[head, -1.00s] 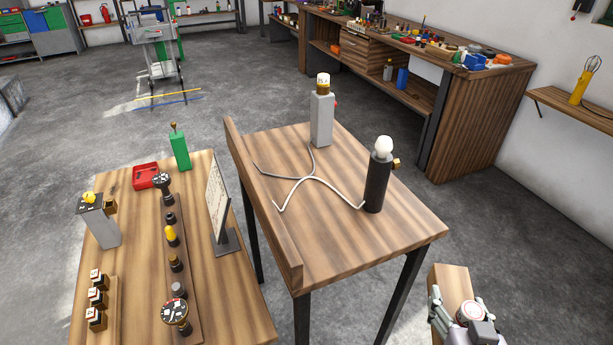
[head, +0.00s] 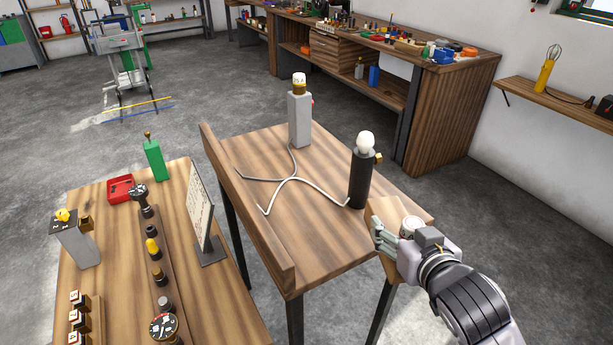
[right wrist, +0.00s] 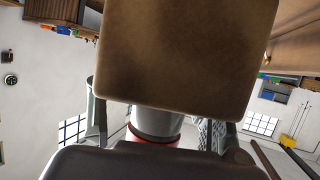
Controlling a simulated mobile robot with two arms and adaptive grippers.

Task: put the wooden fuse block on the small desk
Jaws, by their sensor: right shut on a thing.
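The wooden fuse block (head: 377,212) is in my right gripper (head: 396,236), at the right front edge of the small desk (head: 318,240). Its pale round fuse top (head: 410,224) shows between the fingers. In the right wrist view the block's brown wooden face (right wrist: 185,50) fills the upper middle, with a grey cylinder (right wrist: 158,122) and red band between the fingers. The block overlaps the desk edge in the head view; I cannot tell whether it touches the top. My left gripper is out of view.
A black post with a white bulb (head: 361,180) stands close beside the block. A grey post (head: 300,118) stands at the desk's back, with pale cables (head: 280,180) on the top. The desk's front middle is clear. A crowded table (head: 215,290) is at the left.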

